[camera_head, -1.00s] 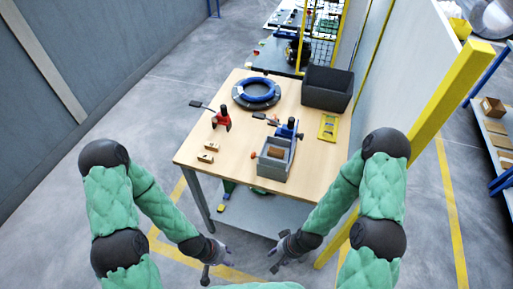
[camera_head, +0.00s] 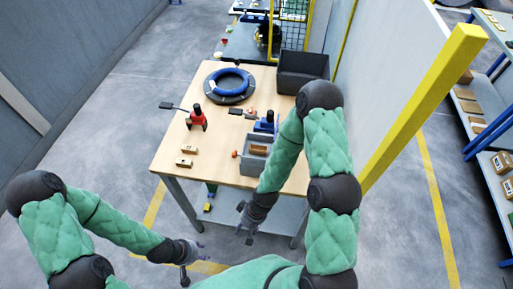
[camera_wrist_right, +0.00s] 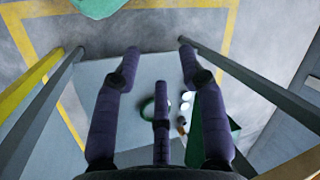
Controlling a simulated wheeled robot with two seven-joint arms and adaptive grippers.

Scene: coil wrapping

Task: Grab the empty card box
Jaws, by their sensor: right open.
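Card boxes stand on the blue rack at the right edge of the head view, one of them a brown box (camera_head: 502,161); I cannot tell which is empty. My right gripper (camera_head: 245,222) hangs just in front of the table's near edge, far from the rack. In the right wrist view its dark fingers (camera_wrist_right: 160,62) are spread with nothing between them. My left gripper (camera_head: 187,268) is low, left of the table front, with no object visible in it; its fingers are too small to read.
The wooden table (camera_head: 172,142) holds a blue-and-black coil (camera_head: 229,82), a black crate (camera_head: 302,70), a grey bin (camera_head: 254,166) and a red tool (camera_head: 197,118). A yellow post (camera_head: 425,105) and wall stand between the table and the rack. Floor right of the post is open.

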